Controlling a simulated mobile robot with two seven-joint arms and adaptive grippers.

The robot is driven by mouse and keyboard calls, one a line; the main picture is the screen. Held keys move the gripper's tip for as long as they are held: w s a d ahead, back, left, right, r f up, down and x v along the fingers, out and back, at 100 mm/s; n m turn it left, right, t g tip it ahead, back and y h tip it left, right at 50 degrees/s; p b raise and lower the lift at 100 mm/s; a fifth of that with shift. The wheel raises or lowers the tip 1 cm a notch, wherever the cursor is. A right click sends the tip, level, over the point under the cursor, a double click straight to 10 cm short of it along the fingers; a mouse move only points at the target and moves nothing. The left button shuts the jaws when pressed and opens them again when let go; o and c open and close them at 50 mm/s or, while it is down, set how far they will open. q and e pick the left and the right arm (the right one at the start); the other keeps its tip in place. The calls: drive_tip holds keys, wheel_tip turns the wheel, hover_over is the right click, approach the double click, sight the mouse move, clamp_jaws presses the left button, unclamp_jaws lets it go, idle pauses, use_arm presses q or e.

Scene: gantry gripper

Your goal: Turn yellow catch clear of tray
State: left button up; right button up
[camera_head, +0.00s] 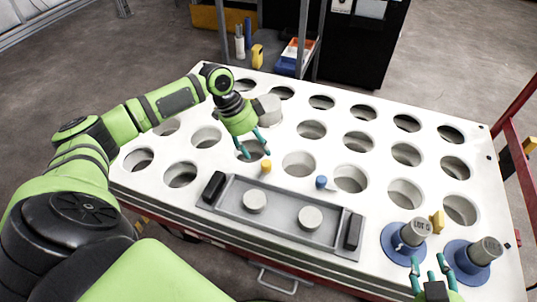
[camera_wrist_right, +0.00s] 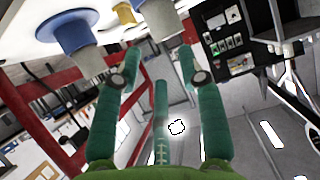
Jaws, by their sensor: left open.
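The yellow catch (camera_head: 266,167) is a small upright knob at the back edge of the grey tray (camera_head: 230,201), left of its middle. A blue knob (camera_head: 321,182) stands at the same edge further right. The tray lies on a white perforated table and holds two pale round discs. My left gripper (camera_head: 256,152) is open just behind the yellow catch, fingers pointing down over a table hole, apart from the catch. My right gripper (camera_head: 431,270) is at the bottom right, its fingers spread and empty; they also show in the right wrist view (camera_wrist_right: 158,78).
The white table (camera_head: 340,138) has several round holes. Two grey cylinders in blue collars (camera_head: 397,240) stand at the front right, with a yellow piece (camera_head: 437,221) between them. A pale cylinder (camera_head: 268,108) stands beside my left wrist. Red rails (camera_head: 517,105) stand at right.

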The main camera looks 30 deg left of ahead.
sight(267, 163)
use_arm(q)
drive_tip(key=b+x, duration=0.1)
drive_tip(key=x, duration=0.2)
drive_tip(key=shift+s, duration=0.1)
drive_tip(key=b+x, duration=0.1)
drive_tip(key=x, duration=0.2)
drive_tip(key=shift+d+f, duration=0.1)
drive_tip(key=shift+f, duration=0.05)
use_arm(e)
drive_tip(key=a+r+t+y, duration=0.2)
drive_tip(key=r+t, duration=0.1)
drive_tip(key=r, duration=0.3)
drive_tip(key=w+a+r+n+t+y, duration=0.1)
drive_tip(key=a+r+t, duration=0.1)
drive_tip(key=r, duration=0.4)
drive_tip(key=shift+r+t+y, duration=0.3)
drive_tip(key=shift+t+y, duration=0.1)
drive_tip(key=shift+t, duration=0.5)
drive_tip(key=shift+w, duration=0.1)
use_arm(q)
drive_tip(key=c, duration=1.1)
use_arm(e)
drive_tip(key=shift+a, duration=0.1)
